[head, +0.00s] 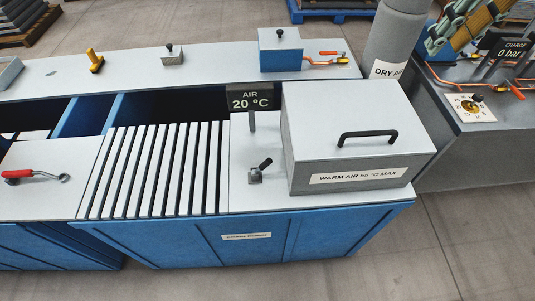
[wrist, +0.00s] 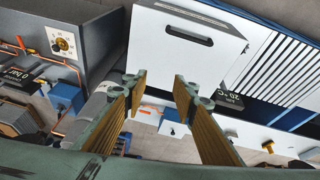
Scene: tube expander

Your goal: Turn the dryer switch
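The dryer is a pale box with a black handle (head: 350,105) in the head view, labelled warm air 55 °C max. Its switch, a small dark lever on a square base (head: 257,171), stands on the white top just left of the box, its lever tilted to the upper right. A black sign reading AIR 20 °C (head: 249,100) stands behind the switch. My gripper (head: 436,38) is at the upper right, well away from the switch. In the wrist view my gripper (wrist: 161,82) is open and empty, with the dryer box (wrist: 175,50) beyond it. I cannot make out the switch there.
A grey cylinder labelled dry air (head: 392,45) stands behind the box. A dark bench with a dial (head: 472,107) and charge sign is at right. A slatted rack (head: 155,170) and red-handled tool (head: 35,176) lie left. Space above the switch is clear.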

